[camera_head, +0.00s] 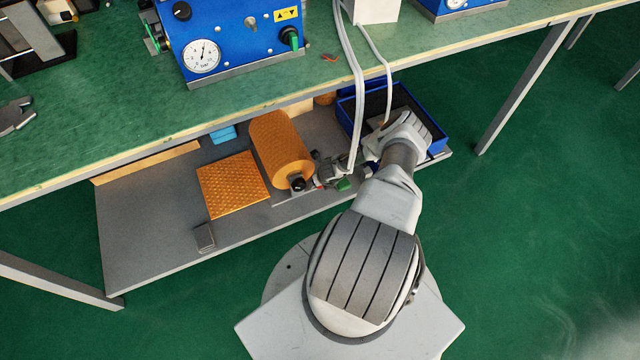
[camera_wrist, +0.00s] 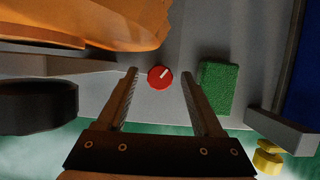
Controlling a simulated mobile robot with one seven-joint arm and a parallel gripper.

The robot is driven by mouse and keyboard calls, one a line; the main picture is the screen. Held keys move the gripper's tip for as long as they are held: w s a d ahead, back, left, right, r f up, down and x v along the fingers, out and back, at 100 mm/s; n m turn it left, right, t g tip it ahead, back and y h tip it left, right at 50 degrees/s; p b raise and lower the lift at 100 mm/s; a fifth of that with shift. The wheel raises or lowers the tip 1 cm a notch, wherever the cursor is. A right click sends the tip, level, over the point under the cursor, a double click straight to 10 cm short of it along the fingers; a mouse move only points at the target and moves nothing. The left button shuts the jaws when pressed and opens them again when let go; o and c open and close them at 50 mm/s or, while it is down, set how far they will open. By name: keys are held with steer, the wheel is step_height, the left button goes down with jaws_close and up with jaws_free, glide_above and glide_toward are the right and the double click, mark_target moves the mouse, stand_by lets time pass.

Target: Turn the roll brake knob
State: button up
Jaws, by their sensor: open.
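In the wrist view the roll brake knob (camera_wrist: 160,78) is a small round red cap with a white line slanting up to the right. My gripper (camera_wrist: 159,73) is open, with one finger to the left of the knob and one to the right. Gaps show between the knob and both fingers; I cannot tell the depth between them. The orange roll (camera_wrist: 90,18) fills the upper left of the wrist view. In the head view the roll (camera_head: 279,145) lies on the lower shelf, with my gripper (camera_head: 328,169) low at its right.
A green block (camera_wrist: 220,88) lies right of the right finger; it also shows in the head view (camera_head: 343,184). A blue bin (camera_head: 436,133) stands at the shelf's right end. Pale hoses (camera_head: 357,90) hang close by. The bench top (camera_head: 130,120) overhangs the shelf (camera_head: 150,235).

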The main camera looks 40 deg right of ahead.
jaws_close()
stand_by(0.3)
steer(key=shift+n+b, duration=0.3)
steer(key=n+y+b, duration=0.1)
steer(key=n+b, duration=0.1)
steer(key=n, duration=0.1)
steer(key=shift+d+n+y, duration=0.15)
steer(key=shift+n+y, duration=0.15)
steer(key=n+y, duration=0.1)
steer(key=n, duration=0.1)
steer(key=shift+d+n, duration=0.1)
steer(key=shift+n, duration=0.2)
steer(key=shift+w+n+g+y, duration=0.1)
steer(key=shift+n+g+y, duration=0.5)
steer(key=shift+n, duration=1.3)
